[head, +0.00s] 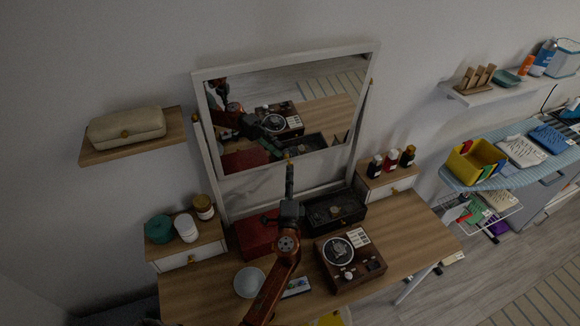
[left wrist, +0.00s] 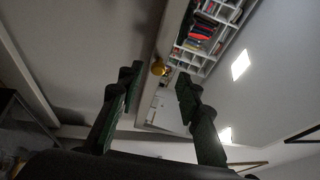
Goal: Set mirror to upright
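The mirror (head: 290,68) is a white-framed panel with a gold knob at its lower edge, held in a white stand (head: 215,192) on the wooden dressing table. It is tilted, and its top edge seems to lean toward me. Its glass reflects the tabletop, the floor and my arm. My left gripper (head: 289,172) points up at the mirror's lower edge, seen edge-on. In the left wrist view my left gripper (left wrist: 158,82) is open, its two fingers apart. The gold knob (left wrist: 158,68) shows between their tips; contact cannot be told. My right gripper is not in view.
On the table (head: 190,295) are a red box (head: 255,236), an open black box (head: 334,210), a brown turntable-like box (head: 350,262) and a white bowl (head: 249,282). Jars stand on both side drawers. A left wall shelf (head: 90,155) holds a beige case (head: 126,127).

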